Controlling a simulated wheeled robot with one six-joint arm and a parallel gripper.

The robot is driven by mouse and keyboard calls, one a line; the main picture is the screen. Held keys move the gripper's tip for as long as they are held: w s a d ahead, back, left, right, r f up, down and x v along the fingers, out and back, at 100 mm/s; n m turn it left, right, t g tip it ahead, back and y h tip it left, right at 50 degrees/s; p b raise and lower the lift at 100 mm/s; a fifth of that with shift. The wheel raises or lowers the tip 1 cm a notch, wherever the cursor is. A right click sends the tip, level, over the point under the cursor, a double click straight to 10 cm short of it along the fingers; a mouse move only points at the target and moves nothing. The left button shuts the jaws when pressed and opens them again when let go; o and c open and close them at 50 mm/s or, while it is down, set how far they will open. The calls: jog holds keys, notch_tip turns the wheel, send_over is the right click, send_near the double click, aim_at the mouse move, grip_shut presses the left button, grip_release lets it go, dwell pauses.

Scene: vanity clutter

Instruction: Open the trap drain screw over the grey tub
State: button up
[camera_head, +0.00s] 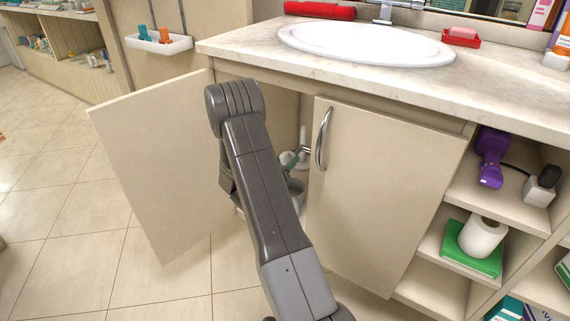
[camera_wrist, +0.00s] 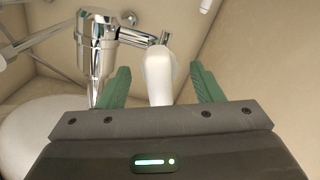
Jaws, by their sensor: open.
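A chrome trap (camera_wrist: 97,45) stands upright inside the cabinet, at upper left in the wrist view, with a chrome pipe running right from it. I cannot tell for sure which part is the drain screw; a small chrome end piece (camera_wrist: 163,39) shows at the pipe's right end. My gripper (camera_wrist: 160,70) is open, its green fingers apart on either side of a white rounded object (camera_wrist: 160,85). I cannot tell whether they touch it. In the head view my gripper (camera_head: 291,162) is inside the cabinet, partly hidden by my arm.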

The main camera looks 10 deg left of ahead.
jog(key=c, duration=1)
jog(key=shift+r+n+p, duration=0.1)
jog(key=shift+n+p, duration=0.2)
jog(key=shift+r+n+p, duration=0.1)
jog(key=shift+n+p, duration=1.8)
jog(key=shift+n, duration=0.8)
jog(key=shift+f, duration=0.2)
jog(key=o, duration=1)
